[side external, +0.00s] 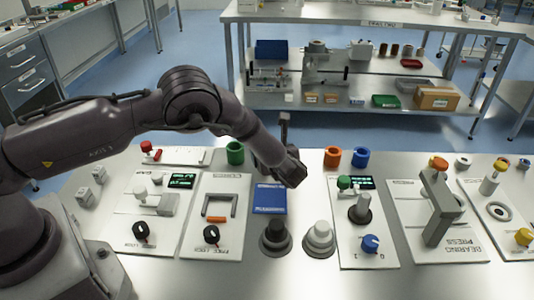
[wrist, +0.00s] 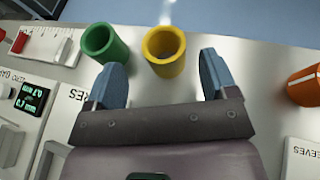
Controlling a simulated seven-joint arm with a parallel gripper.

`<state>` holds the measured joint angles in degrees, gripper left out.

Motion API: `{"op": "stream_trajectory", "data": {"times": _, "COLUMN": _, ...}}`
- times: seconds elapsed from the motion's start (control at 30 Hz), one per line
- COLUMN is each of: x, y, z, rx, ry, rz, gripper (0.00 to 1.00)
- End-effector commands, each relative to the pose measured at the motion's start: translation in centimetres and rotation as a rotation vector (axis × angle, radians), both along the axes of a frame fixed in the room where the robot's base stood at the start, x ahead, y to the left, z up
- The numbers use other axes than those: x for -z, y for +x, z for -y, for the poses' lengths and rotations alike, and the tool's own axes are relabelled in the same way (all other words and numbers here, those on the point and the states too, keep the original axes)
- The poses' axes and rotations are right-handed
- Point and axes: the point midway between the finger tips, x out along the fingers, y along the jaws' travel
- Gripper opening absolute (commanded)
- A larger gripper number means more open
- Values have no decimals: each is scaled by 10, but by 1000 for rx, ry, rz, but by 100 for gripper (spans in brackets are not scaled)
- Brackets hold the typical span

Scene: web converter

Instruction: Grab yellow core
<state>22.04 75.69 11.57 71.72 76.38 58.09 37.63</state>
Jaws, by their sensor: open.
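The yellow core (wrist: 164,66), a short hollow cylinder with an open top, stands on the bench at the top centre of the wrist view. My gripper (wrist: 163,76) is open, with one blue-grey finger to each side of the core's line. The core sits just beyond the fingertips, and the space between the fingers is empty. In the side external view my gripper (side external: 291,168) is over the back of the bench, between the green and orange cores. The yellow core cannot be made out there, likely hidden by my gripper.
A green core (wrist: 104,44) stands close left of the yellow one. An orange core (wrist: 305,88) is farther right, with a blue core (side external: 361,157) beside it. A blue panel (side external: 270,199) and dark and grey cones (side external: 319,240) lie nearer the front.

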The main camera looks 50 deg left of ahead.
Motion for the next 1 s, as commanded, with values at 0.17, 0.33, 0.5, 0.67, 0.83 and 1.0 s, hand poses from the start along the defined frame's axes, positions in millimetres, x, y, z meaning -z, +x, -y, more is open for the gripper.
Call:
{"op": "stream_trajectory", "data": {"times": 0.17, "x": 9, "y": 9, "z": -15, "rx": -4, "ry": -2, "rz": 0, "gripper": 79}}
{"op": "stream_trajectory", "data": {"times": 0.33, "x": 18, "y": 21, "z": -35, "rx": -3, "ry": -2, "rz": 0, "gripper": 79}}
{"op": "stream_trajectory", "data": {"times": 0.5, "x": 22, "y": 25, "z": -42, "rx": -1, "ry": -2, "rz": 1, "gripper": 79}}
{"op": "stream_trajectory", "data": {"times": 0.67, "x": 21, "y": 25, "z": -41, "rx": 0, "ry": -2, "rz": 0, "gripper": 79}}
{"op": "stream_trajectory", "data": {"times": 0.83, "x": 21, "y": 25, "z": -41, "rx": -1, "ry": -3, "rz": 1, "gripper": 44}}
{"op": "stream_trajectory", "data": {"times": 1.0, "x": 21, "y": 25, "z": -41, "rx": -1, "ry": -2, "rz": 1, "gripper": 26}}
